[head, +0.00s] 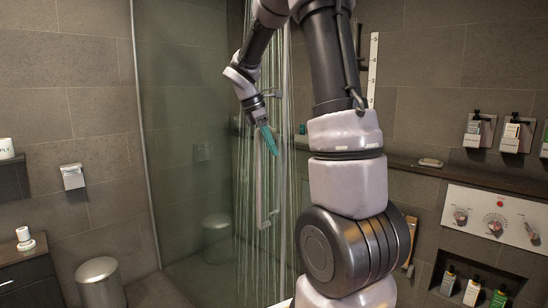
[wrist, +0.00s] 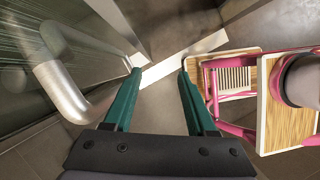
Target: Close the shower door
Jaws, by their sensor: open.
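The shower door (head: 247,205) is a glass panel with streaks, left of my arm in the head view. Its tall pale metal bar handle (head: 262,190) stands off the glass below my gripper. In the wrist view the handle (wrist: 58,85) is a thick curved metal bar at the left, beside the glass (wrist: 25,70). My gripper (head: 269,138) has teal fingers, and points down near the handle's top. In the wrist view the fingers (wrist: 159,74) are apart with nothing between them; the handle lies outside them, left. My arm hides part of the door's right side, so how far it stands open is unclear.
A pale sill strip (wrist: 185,55) crosses the floor in the wrist view. A control panel (head: 492,217), a niche with bottles (head: 472,290) and a ledge (head: 405,164) are at the right. A bin (head: 101,282) and dark cabinet (head: 25,275) stand at the left.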

